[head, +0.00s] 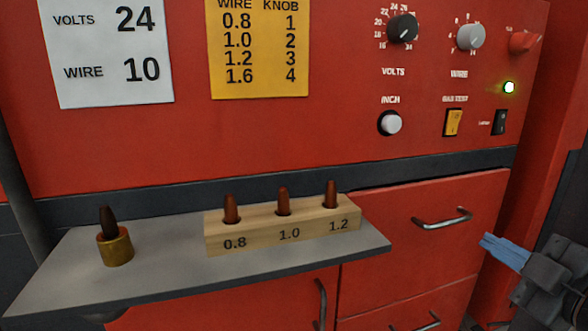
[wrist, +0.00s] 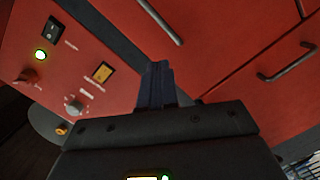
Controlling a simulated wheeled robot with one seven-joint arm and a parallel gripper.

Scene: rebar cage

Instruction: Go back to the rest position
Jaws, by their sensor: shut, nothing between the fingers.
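My gripper (head: 487,242) is at the right edge of the head view, its blue fingers shut and empty, pointing left. It is in front of the red cabinet's right side, near the upper drawer handle (head: 442,218), apart from the shelf. In the wrist view my gripper's dark fingers (wrist: 158,66) are together, with the red panel and drawers beyond them. No task object is held.
A grey shelf (head: 170,283) carries a wooden block (head: 265,236) with three copper tips, and a brass piece (head: 116,250) with a dark tip. Knobs, including the black volts knob (head: 403,28), and a lit green lamp (head: 509,87) are on the panel. More drawer handles lie below.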

